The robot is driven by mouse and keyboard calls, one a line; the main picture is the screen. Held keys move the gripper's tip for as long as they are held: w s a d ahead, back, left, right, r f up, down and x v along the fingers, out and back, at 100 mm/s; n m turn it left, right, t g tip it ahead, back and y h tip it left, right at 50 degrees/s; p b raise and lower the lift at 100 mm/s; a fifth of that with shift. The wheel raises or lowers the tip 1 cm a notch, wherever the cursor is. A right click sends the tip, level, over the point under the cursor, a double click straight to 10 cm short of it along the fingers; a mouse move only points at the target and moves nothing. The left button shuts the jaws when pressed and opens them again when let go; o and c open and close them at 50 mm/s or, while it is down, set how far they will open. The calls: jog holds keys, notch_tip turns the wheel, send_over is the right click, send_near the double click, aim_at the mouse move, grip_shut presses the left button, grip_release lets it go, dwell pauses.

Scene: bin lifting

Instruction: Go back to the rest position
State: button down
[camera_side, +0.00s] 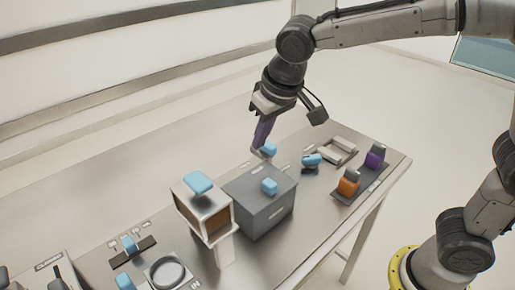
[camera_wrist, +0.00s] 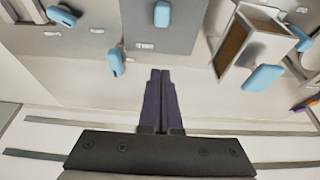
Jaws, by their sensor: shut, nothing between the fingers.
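My gripper (camera_side: 262,146) is above the back edge of the table, behind the grey box. Its two dark purple fingers are pressed together with nothing between them. In the wrist view, the shut fingers (camera_wrist: 160,74) point toward the table's edge. A light blue knob (camera_side: 268,149) shows right beside the fingertips in the side view; I cannot tell there whether they touch. In the wrist view, a blue handle (camera_wrist: 115,62) stands to the left of the fingertips, apart from them.
A grey box (camera_side: 262,213) with a blue handle and a raised open-fronted bin (camera_side: 217,222) with a blue handle stand mid-table. Orange (camera_side: 348,186) and purple (camera_side: 374,159) blocks sit on a dark tray at the right. A round dish (camera_side: 167,272) is at the front left.

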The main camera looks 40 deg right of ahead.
jog(key=s+d+r+m+t, duration=0.2)
jog(key=s+d+r, duration=0.55)
jog(key=d, duration=0.25)
jog(key=s+d+f+n, duration=0.1)
jog(key=s+f, duration=0.3)
jog(key=s, duration=0.3)
jog(key=s+d+f+n, duration=0.1)
jog(key=s+d+f, duration=0.1)
jog(key=s+f, duration=0.3)
jog(key=s, duration=0.2)
jog(key=shift+s, duration=0.4)
jog(key=shift+d, duration=0.1)
